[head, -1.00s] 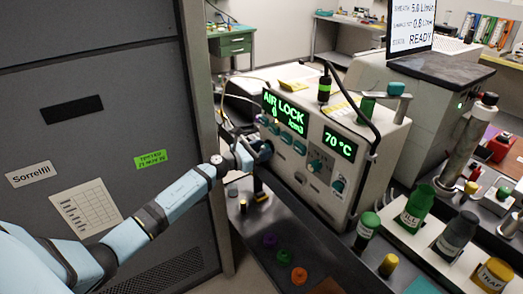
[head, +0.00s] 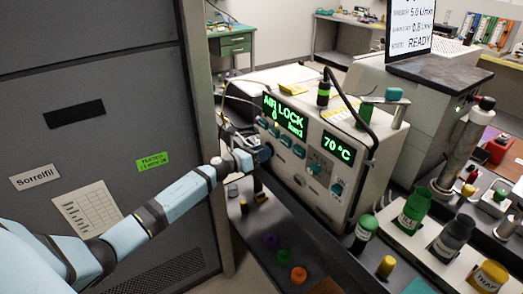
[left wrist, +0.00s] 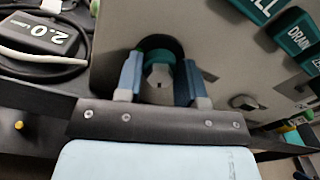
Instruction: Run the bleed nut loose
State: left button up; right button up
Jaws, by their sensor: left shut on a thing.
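The analyser box (head: 345,195) stands on the dark bench, its green displays reading AIR LOCK and 70 °C. My left gripper (head: 262,153) is at the left end of its front panel. In the left wrist view, my left gripper (left wrist: 160,82) has its two blue fingers on either side of the bleed nut (left wrist: 158,74), a small grey fitting with a teal part behind it, set in a dark round recess. The gripper is shut on it. In the head view my gripper hides the nut. My right gripper is not in view.
A tall grey cabinet (head: 100,130) stands close on the left. Purple, green and orange rings (head: 299,274) lie below the box. Green, dark and yellow containers (head: 452,240) stand at the right. A black hose (head: 355,105) arches over the box. A DRAIN label (left wrist: 298,40) is near the gripper.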

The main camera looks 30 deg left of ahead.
pick_arm(q)
jog(key=n+p, duration=0.5)
jog(key=n, duration=0.7)
jog(key=n+p, duration=0.6)
jog(key=n, duration=0.7)
jog(key=shift+w+r, duration=0.1)
jog(key=shift+r, duration=0.1)
jog(key=shift+n, duration=0.8)
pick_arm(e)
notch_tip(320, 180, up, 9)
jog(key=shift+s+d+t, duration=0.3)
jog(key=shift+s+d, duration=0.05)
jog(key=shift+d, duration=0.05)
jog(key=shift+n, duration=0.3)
